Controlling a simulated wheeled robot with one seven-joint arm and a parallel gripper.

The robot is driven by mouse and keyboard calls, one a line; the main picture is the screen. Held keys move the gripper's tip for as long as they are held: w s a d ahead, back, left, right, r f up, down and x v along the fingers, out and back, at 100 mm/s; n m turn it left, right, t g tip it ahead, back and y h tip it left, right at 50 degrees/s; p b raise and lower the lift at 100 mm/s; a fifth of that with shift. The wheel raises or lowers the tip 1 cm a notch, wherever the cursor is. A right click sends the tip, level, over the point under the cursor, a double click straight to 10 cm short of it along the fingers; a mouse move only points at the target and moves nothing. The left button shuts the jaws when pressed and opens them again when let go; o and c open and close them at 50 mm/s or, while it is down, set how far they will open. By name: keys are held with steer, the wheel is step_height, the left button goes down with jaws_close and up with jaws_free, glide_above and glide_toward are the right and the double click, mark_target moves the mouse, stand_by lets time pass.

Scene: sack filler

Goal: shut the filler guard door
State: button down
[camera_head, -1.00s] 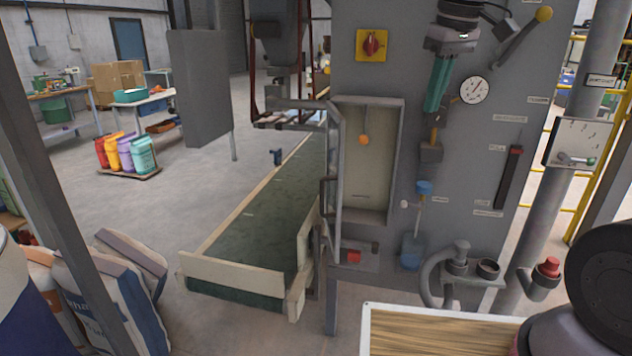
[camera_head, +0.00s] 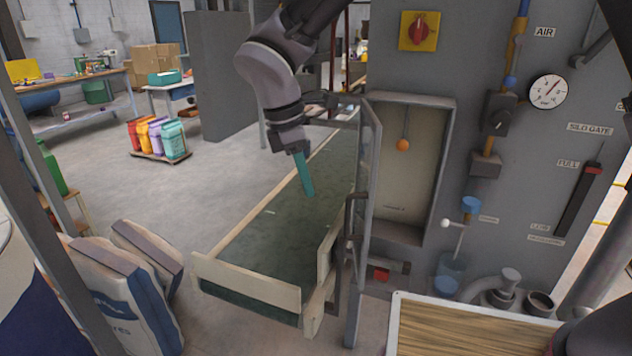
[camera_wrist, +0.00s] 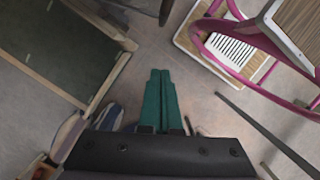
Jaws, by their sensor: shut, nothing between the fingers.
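The guard door (camera_head: 368,190) is a narrow framed panel on the left side of the filler's recessed opening (camera_head: 410,165). It stands open, swung outward and seen nearly edge-on, with a dark bar handle (camera_head: 349,218) on its left side. My gripper (camera_head: 309,193) has teal fingers, shut and empty, pointing down above the conveyor. It is left of the door and apart from it in the picture. The shut fingers also show in the wrist view (camera_wrist: 161,75), with floor around their tips. I cannot make out the door in the wrist view.
The green conveyor (camera_head: 270,220) with pale side boards runs left of the filler cabinet. A wood-topped surface (camera_head: 450,330) is at the front right. Filled sacks (camera_head: 125,290) lean at lower left. A pink-railed frame (camera_wrist: 215,30) shows in the wrist view.

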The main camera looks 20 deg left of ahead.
mark_target(352, 196)
steer(key=w+d+f, duration=0.2)
steer(key=d+f, duration=0.3)
steer(key=f, duration=0.2)
steer(key=shift+w+f, duration=0.2)
steer(key=shift+w, duration=0.2)
steer(key=shift+d, duration=0.2)
